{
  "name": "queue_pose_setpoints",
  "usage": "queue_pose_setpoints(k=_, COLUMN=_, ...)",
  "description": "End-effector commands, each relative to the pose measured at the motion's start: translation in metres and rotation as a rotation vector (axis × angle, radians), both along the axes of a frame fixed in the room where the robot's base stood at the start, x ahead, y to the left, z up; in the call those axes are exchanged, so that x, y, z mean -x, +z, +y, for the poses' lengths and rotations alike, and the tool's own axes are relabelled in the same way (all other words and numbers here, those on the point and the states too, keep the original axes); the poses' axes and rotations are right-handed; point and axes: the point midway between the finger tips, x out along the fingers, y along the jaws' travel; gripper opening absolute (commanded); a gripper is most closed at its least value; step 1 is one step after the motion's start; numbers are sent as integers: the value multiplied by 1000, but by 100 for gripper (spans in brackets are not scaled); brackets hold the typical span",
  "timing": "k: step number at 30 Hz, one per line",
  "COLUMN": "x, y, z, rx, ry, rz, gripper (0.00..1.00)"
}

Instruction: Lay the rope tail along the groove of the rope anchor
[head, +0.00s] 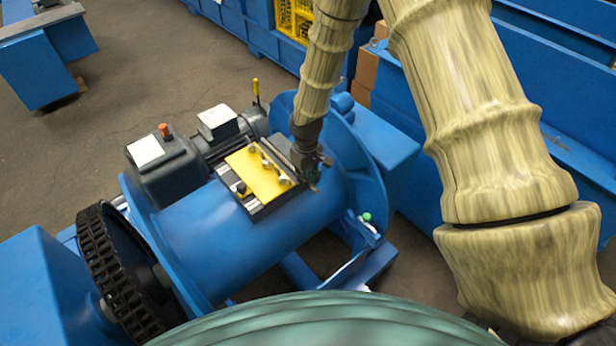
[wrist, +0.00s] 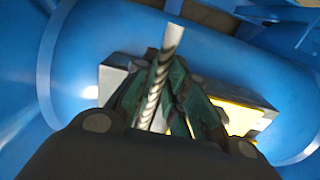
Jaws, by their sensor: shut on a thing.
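The rope anchor is a dark block with a yellow plate (head: 262,172) on top of the blue drum (head: 235,240). In the wrist view its pale grey end (wrist: 114,82) and part of the yellow plate (wrist: 240,118) show on either side of my fingers. My gripper (head: 312,180) is over the right end of the anchor. In the wrist view my gripper (wrist: 163,72) is shut on the rope tail (wrist: 172,38), a twisted pale strand with a smooth white end that points past the fingertips. The groove is hidden or too small to make out, and I cannot tell whether the rope touches the anchor.
Several small bolts or clamps (head: 268,164) stand on the yellow plate. A grey motor (head: 170,165) sits behind the drum at the left. A black chain wheel (head: 115,270) is at the drum's left end, and a blue flange (head: 372,165) at its right.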

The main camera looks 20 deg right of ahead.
Motion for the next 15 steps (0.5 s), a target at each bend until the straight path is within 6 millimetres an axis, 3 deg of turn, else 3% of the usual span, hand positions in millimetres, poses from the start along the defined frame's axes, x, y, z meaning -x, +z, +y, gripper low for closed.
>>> queue_pose_setpoints(k=1, x=1, y=-11, z=5, rx=-7, ry=5, rz=1, gripper=0)
queue_pose_setpoints(k=5, x=1, y=-11, z=6, rx=-9, ry=5, rz=-1, gripper=0)
queue_pose_setpoints(k=6, x=1, y=-11, z=6, rx=-9, ry=5, rz=-1, gripper=21)
queue_pose_setpoints(k=9, x=0, y=-11, z=6, rx=-9, ry=5, rz=-2, gripper=39)
queue_pose_setpoints(k=15, x=1, y=-10, z=4, rx=-8, ry=2, rz=-1, gripper=39)
